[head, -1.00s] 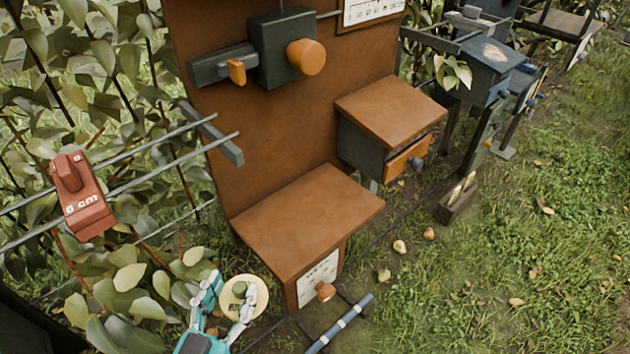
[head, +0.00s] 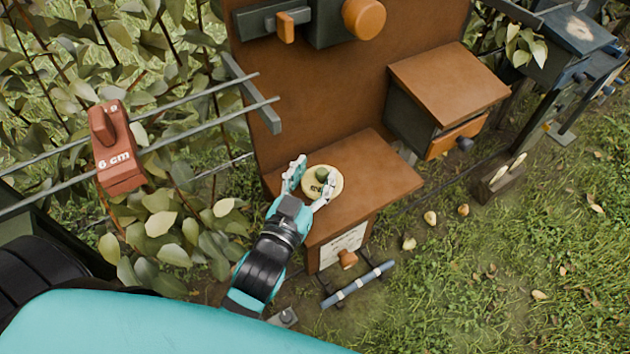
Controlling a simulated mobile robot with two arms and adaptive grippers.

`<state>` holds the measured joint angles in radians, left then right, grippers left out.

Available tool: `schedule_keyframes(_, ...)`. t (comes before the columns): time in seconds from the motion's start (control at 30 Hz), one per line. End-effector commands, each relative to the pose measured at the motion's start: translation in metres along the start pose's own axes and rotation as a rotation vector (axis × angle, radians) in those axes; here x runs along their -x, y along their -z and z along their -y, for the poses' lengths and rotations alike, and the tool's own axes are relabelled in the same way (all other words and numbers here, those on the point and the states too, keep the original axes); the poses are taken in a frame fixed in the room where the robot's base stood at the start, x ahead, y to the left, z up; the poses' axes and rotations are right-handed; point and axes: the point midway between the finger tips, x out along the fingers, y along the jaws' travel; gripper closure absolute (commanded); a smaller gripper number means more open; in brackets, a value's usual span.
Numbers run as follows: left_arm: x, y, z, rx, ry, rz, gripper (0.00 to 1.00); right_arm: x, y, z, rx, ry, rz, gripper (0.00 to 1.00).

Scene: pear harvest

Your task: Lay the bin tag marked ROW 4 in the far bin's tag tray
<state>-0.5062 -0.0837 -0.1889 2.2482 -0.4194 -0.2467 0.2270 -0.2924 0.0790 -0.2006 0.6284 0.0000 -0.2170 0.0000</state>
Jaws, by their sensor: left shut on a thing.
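A round cream tag (head: 334,184) with a green knob and small dark lettering shows in the head view. The lettering is too small to read surely. My left gripper (head: 312,181) is shut on the tag, with its fingers on either side. In the picture the tag overlaps the brown shelf top (head: 385,178); I cannot tell whether it touches it. My right gripper is not in view. I cannot clearly make out a bin or a tag tray.
A brown upright panel (head: 320,95) carries a dark box with an orange knob (head: 364,18) and a lidded box (head: 448,82). A red block marked 6 cm (head: 121,172) sits on rails at left. A blue-grey bar (head: 358,284) lies low in front. Open grass is at right.

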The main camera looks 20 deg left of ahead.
Motion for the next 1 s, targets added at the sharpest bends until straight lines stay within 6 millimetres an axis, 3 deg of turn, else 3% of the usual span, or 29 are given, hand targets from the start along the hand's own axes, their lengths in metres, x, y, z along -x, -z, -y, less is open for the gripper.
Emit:
schedule_keyframes(0.33,-0.006,-0.034,-0.002,0.001,0.0,0.002,0.85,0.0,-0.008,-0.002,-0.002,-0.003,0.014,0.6)
schedule_keyframes(0.7,-0.006,-0.038,-0.002,0.0,-0.001,0.001,0.85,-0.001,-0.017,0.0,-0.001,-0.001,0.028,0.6)
schedule_keyframes(0.73,-0.006,-0.038,-0.002,0.0,-0.001,0.0,0.5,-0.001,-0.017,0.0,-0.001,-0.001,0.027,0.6)
schedule_keyframes(0.9,-0.006,-0.037,-0.002,0.0,-0.001,0.001,0.3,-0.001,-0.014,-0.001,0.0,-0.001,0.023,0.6)
schedule_keyframes(1.0,-0.006,-0.037,-0.002,0.0,-0.001,0.001,0.3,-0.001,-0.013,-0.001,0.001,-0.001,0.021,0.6)
